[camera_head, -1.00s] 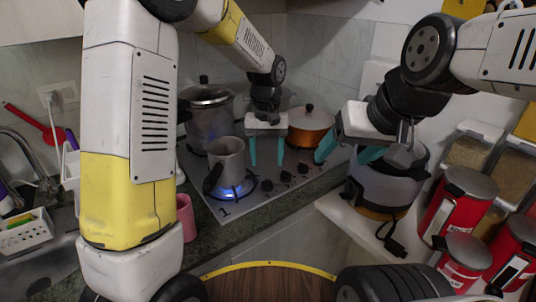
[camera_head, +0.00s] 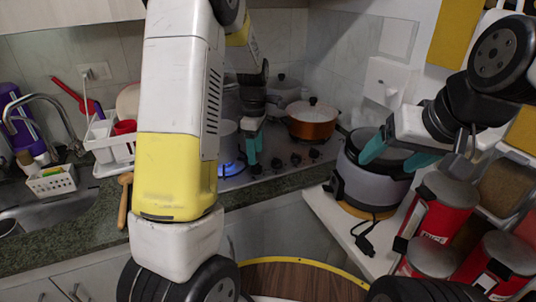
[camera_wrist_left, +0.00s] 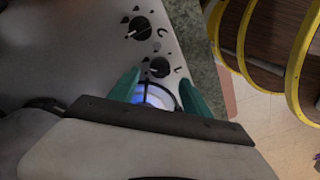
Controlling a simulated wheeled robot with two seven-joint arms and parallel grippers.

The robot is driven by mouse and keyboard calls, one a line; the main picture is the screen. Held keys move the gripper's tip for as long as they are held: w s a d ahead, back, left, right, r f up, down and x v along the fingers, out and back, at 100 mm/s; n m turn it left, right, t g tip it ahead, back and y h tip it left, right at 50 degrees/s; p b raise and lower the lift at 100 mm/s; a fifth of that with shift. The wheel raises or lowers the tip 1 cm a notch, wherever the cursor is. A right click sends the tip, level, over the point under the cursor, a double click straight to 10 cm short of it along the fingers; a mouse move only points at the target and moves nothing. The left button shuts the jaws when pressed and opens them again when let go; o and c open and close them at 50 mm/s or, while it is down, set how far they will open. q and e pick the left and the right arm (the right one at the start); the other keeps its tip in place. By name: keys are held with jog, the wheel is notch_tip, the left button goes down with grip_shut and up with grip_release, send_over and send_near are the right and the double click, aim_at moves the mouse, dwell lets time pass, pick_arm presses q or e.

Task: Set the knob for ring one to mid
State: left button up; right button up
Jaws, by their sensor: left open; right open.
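The steel stove top (camera_head: 236,182) has a row of small dark knobs (camera_head: 275,163) along its right side. A blue flame (camera_head: 231,168) burns under a metal pot (camera_head: 228,140), partly hidden by my left arm. My left gripper (camera_head: 253,150) is open, low over the stove beside the flame and nearest knob. In the left wrist view, my open left gripper (camera_wrist_left: 160,92) has the nearer knob (camera_wrist_left: 160,67) just ahead of its fingertips; another knob (camera_wrist_left: 138,27) lies farther ahead. A round blue glow shows between the fingers. My right gripper (camera_head: 396,155) is open over the grey cooker.
A copper pot (camera_head: 312,120) stands at the back of the stove. A grey cooker (camera_head: 372,185) sits on a white shelf to the right, near red canisters (camera_head: 430,215). A dish rack (camera_head: 108,148) and sink are left. A yellow-rimmed round wooden surface (camera_head: 300,280) is in front.

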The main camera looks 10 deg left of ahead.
aim_at(256, 168)
pick_arm(q)
notch_tip(256, 168, down, 5)
jog(key=shift+r, duration=0.1)
jog(key=shift+c, duration=0.3)
grip_shut()
jog(key=shift+m, duration=0.4)
jog(key=m, duration=0.5)
jog(key=shift+m, duration=0.3)
jog(key=m, duration=0.5)
jog(key=shift+m, duration=0.3)
